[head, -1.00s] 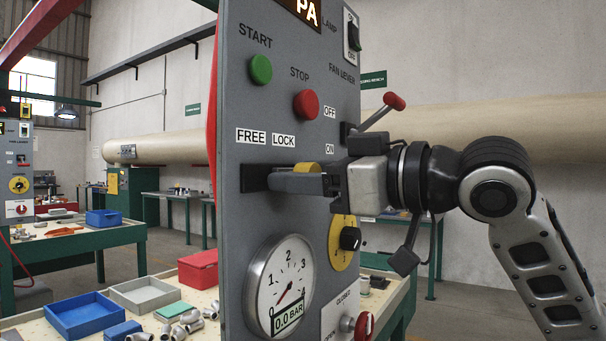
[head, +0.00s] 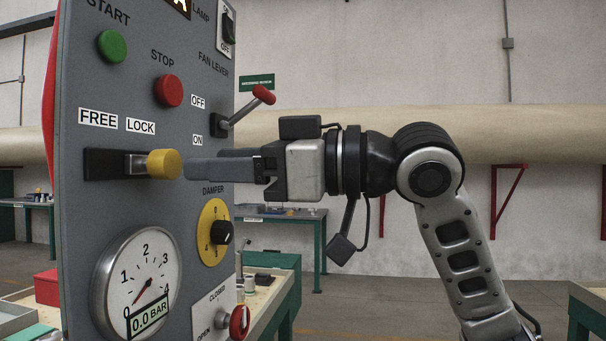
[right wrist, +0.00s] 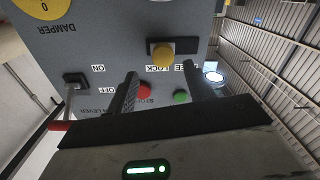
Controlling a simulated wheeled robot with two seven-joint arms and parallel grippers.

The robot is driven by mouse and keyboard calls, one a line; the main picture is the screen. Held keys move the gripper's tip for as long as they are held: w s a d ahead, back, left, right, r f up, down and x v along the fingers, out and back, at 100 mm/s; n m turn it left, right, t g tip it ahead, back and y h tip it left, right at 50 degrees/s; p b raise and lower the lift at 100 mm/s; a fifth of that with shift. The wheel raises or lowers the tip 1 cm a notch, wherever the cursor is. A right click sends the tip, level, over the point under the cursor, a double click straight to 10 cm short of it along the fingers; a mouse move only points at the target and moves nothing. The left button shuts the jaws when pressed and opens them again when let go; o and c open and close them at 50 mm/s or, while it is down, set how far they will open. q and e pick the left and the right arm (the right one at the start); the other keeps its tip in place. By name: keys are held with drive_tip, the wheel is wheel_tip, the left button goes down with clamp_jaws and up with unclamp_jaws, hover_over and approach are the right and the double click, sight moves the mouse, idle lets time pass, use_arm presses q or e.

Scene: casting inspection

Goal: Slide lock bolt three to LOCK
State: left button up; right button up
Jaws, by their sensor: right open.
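The lock bolt has a round yellow knob (head: 163,164) standing out from a black slot (head: 104,163) on the grey control panel (head: 82,225). The knob is at the LOCK side of the slot, below the LOCK label (head: 140,126); the FREE label (head: 98,118) is further left. My left gripper is not in view.
On the panel near the right arm are a fan lever (head: 262,95), a green START button (head: 112,46), a red STOP button (head: 168,91), a yellow damper dial (head: 212,238), a pressure gauge (head: 140,278) and a red valve knob (head: 240,322).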

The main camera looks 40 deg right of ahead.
use_arm(q)
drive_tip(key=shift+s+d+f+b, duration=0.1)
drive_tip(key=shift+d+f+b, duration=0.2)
drive_tip(key=shift+b, duration=0.85)
use_arm(e)
drive_tip(key=v, duration=0.8)
drive_tip(key=shift+s, duration=0.1)
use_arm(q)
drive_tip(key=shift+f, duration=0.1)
